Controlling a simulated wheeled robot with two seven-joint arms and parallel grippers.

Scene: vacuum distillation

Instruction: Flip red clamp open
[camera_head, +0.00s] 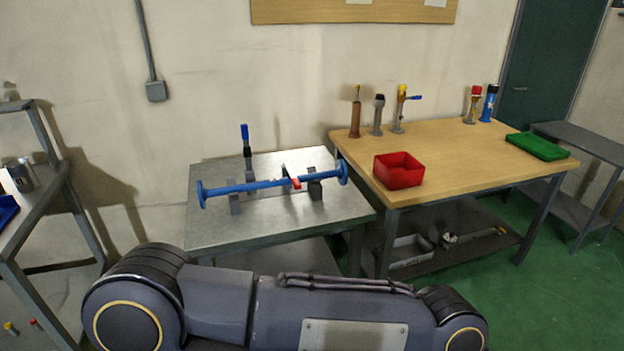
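A small red clamp part (296,184) sits on a long blue bar (265,185) with round flanged ends. The bar lies across grey support blocks (235,203) on the metal table (215,227). The red part is near the right-hand support. It is too small to tell whether it is open or shut. A blue-handled upright piece (245,140) stands behind the bar. Neither of my grippers shows in the head view. Only a dark grey arm link of mine crosses the bottom of the view, in front of the metal table.
A wooden table (470,165) on the right holds a red bin (398,170), a green tray (537,146) and several upright tools (379,115). A grey shelf (45,195) with a metal cup (22,174) stands at left. Green floor (540,270) is open at right.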

